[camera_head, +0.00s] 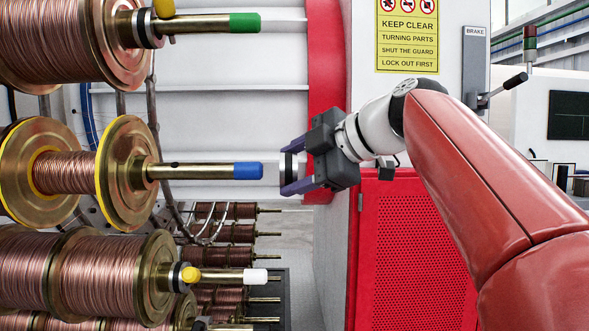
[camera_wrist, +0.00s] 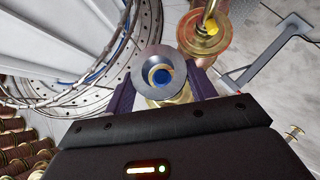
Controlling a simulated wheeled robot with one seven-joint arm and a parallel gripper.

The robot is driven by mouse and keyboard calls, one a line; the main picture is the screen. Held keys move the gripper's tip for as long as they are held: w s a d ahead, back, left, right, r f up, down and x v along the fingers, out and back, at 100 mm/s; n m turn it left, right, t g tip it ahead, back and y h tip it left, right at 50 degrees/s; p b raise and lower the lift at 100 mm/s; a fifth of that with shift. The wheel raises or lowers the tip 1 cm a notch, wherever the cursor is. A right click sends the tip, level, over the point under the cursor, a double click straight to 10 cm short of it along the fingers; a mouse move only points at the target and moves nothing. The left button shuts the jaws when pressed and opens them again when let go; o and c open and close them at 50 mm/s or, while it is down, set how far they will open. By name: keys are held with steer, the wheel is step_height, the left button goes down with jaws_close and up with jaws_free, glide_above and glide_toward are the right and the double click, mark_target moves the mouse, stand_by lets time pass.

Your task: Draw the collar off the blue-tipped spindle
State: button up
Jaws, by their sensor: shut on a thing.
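The blue-tipped spindle (camera_head: 205,171) points right from a brass spool in the head view, and its shaft is bare. My gripper (camera_head: 289,168) is just right of the blue tip, its purple fingers shut on the collar (camera_head: 288,165), a black and silver ring. In the head view a small gap shows between the collar and the tip. In the wrist view the collar (camera_wrist: 140,72) sits between the fingers of my gripper (camera_wrist: 161,88), and the blue tip (camera_wrist: 162,76) shows through its hole. Part of the collar is hidden by the fingers.
A green-tipped spindle (camera_head: 205,23) is above and a white-tipped spindle (camera_head: 230,275) below, each with a collar and yellow knob. A red perforated cabinet (camera_head: 415,250) and a brake lever (camera_head: 502,90) are on the right. More copper spools stand lower behind.

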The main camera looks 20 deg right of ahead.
steer(key=s+a+b, duration=0.3)
steer(key=s+b, duration=0.1)
steer(key=s, duration=0.6)
steer(key=shift+s+a, duration=0.35)
steer(key=shift+a, duration=0.05)
